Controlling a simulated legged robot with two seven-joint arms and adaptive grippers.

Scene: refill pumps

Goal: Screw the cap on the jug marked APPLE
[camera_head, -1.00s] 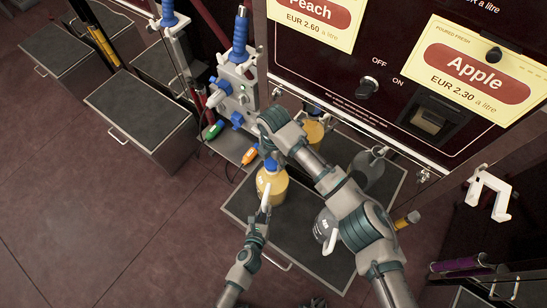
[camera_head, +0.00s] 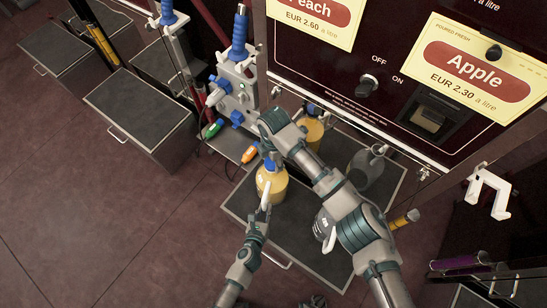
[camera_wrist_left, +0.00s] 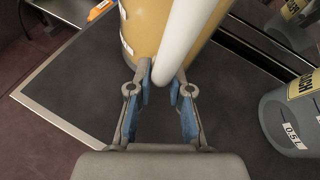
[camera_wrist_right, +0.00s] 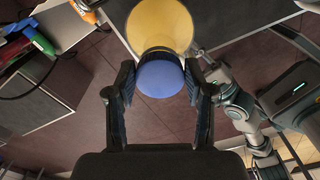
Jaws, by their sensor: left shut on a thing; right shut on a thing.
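A jug of yellow juice (camera_head: 271,187) stands upright on the dark tray-like platform; its marking is not readable here. My left gripper (camera_wrist_left: 160,85) is shut on its white handle (camera_wrist_left: 181,38), which faces me. A blue cap (camera_wrist_right: 160,78) sits at the top of the jug, and the jug's yellow body (camera_wrist_right: 160,22) shows behind it in the right wrist view. My right gripper (camera_wrist_right: 160,88) is shut on the cap from above, one finger on each side. The thread under the cap is hidden, so I cannot tell how tight it sits.
Another yellow jug (camera_head: 312,132) stands behind my right arm. An empty clear jug (camera_head: 367,170) and a grey jug (camera_head: 322,226) share the platform (camera_head: 297,240). The dispenser panel (camera_head: 390,60) with the Apple sign (camera_head: 477,72) rises behind.

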